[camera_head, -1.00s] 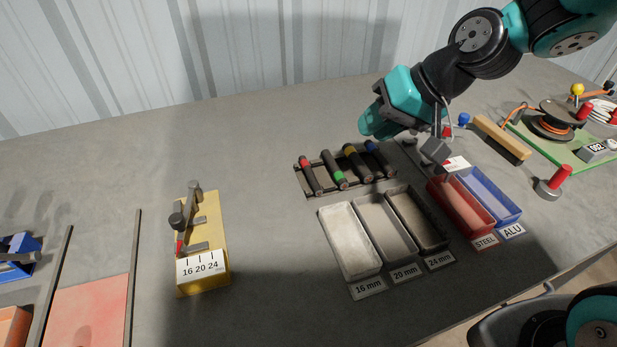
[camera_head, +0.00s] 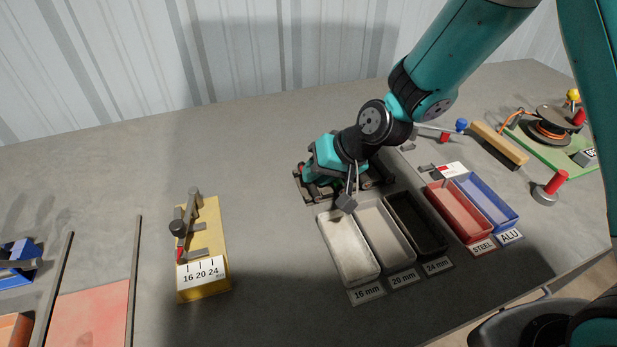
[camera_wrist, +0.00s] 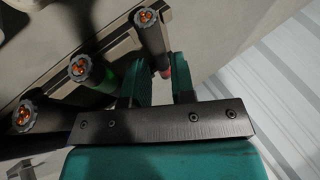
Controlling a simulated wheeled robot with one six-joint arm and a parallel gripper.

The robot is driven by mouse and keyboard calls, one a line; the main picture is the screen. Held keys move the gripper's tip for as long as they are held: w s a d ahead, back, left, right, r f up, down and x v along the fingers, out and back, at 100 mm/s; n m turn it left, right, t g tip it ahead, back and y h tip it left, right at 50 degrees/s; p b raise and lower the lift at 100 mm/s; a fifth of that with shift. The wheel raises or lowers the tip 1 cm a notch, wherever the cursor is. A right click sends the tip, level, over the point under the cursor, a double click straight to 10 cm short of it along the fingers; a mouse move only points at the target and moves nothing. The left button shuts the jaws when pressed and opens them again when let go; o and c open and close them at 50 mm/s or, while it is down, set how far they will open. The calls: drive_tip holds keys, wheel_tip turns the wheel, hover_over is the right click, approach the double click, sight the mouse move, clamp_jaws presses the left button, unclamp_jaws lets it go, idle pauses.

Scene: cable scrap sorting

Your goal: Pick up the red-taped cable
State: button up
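The red-taped cable (camera_wrist: 150,38) is dark, with a copper-coloured cut end, and lies in the rack with the others. Its red tape (camera_wrist: 168,72) shows near the gap between my fingers in the wrist view. My gripper (camera_wrist: 160,82) has its two fingers apart, one on each side of the line of this cable. Whether they touch it cannot be told. In the head view my gripper (camera_head: 318,183) is low over the left part of the rack and hides most of the cables.
A green-taped cable (camera_wrist: 98,80) and another dark cable (camera_wrist: 35,118) lie beside it in the rack (camera_head: 301,194). In front stand the 16 mm tray (camera_head: 347,247), 20 mm tray (camera_head: 384,235) and 24 mm tray (camera_head: 418,224). A yellow gauge block (camera_head: 206,284) stands left, with clear table between.

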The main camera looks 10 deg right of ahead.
drive_tip(key=shift+w+a+f, duration=0.1)
drive_tip(key=shift+a+f, duration=0.15)
drive_tip(key=shift+f, duration=0.1)
drive_tip(key=shift+c, duration=0.4)
clamp_jaws()
drive_tip(key=shift+r, duration=0.1)
